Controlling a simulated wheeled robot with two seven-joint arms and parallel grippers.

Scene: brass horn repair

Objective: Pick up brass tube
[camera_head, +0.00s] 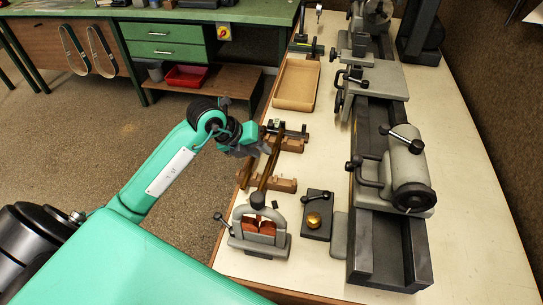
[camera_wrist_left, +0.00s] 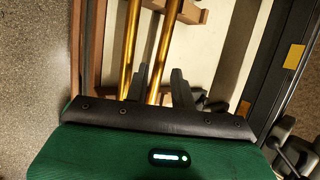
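Brass tubes (camera_head: 267,170) lie across wooden supports (camera_head: 284,185) near the left edge of the bench. Two tubes show side by side in the left wrist view, a left one (camera_wrist_left: 130,45) and a right one (camera_wrist_left: 166,45). My left gripper (camera_head: 266,145) is above the tubes near the far support. In the left wrist view its two fingers (camera_wrist_left: 160,85) are apart, with the right tube running between them and the left tube outside the left finger. I cannot tell whether a finger touches a tube. My right gripper is not in view.
A grey vise with red jaws (camera_head: 259,228) and a dark block with a brass knob (camera_head: 317,215) stand nearer. A lathe (camera_head: 407,175) runs along the right. A cardboard-coloured tray (camera_head: 297,84) lies farther back. A green workbench (camera_head: 165,30) stands behind.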

